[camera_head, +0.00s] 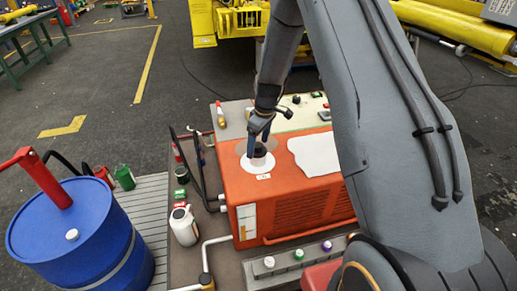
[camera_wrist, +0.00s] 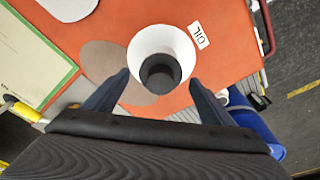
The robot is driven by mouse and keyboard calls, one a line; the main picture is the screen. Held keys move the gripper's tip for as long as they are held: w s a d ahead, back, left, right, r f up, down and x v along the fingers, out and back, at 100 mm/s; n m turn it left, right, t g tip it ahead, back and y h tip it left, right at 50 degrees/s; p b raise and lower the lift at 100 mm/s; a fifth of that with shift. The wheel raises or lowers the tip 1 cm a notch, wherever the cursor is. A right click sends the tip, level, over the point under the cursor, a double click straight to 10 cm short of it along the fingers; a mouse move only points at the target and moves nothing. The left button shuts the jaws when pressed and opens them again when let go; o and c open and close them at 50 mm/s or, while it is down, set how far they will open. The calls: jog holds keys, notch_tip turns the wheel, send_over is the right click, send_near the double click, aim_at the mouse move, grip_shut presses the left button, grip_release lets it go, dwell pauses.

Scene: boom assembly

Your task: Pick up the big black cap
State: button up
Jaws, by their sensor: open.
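The big black cap (camera_wrist: 160,73) is a short dark cylinder. It stands on a white round patch (camera_wrist: 185,42) on top of the orange machine (camera_wrist: 228,20), beside a label reading OIL (camera_wrist: 199,35). My gripper (camera_wrist: 156,82) is open, with one finger on each side of the cap in the wrist view and visible gaps between. In the head view my gripper (camera_head: 259,142) points down over the cap (camera_head: 259,151), which is partly covered by the fingers. I cannot tell the exact height of the fingertips against the cap.
A white flat patch (camera_head: 315,154) lies on the orange machine's top to the right. A white jug (camera_head: 184,226) and black hoses stand at its left. A blue drum (camera_head: 75,240) is at the far left. Small bottles and caps (camera_head: 299,255) line the front ledge.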

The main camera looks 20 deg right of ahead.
jog(key=shift+a+f, duration=0.1)
jog(key=shift+f, duration=0.4)
jog(key=c, duration=1.2)
jog(key=shift+r, duration=0.1)
